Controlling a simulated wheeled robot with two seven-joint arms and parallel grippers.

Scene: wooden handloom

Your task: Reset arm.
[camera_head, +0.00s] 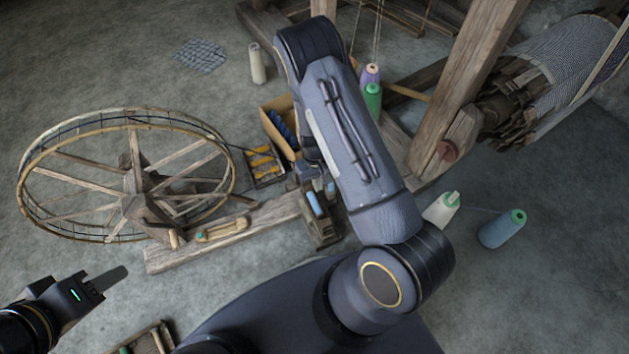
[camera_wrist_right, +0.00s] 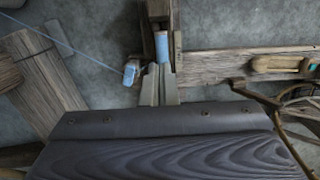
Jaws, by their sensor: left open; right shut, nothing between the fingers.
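My left gripper (camera_head: 104,282) is at the lower left of the head view, open and empty, over bare floor in front of the spinning wheel. My right arm rises through the middle of the head view and folds over, so its gripper is largely hidden behind the arm link. In the right wrist view my right gripper (camera_wrist_right: 158,84) is shut with nothing between its fingers. The fingertips show just below a blue bobbin (camera_wrist_right: 161,46) in a wooden holder; I cannot tell whether they touch. The bobbin also shows in the head view (camera_head: 315,204).
A wooden spinning wheel (camera_head: 135,162) stands at left on a plank base (camera_head: 255,221). The loom's beams (camera_head: 462,90) stand at upper right. A white-green cone (camera_head: 441,208) and a blue cone (camera_head: 502,229) are on the floor at right. A cardboard box (camera_head: 274,108) is behind my right arm.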

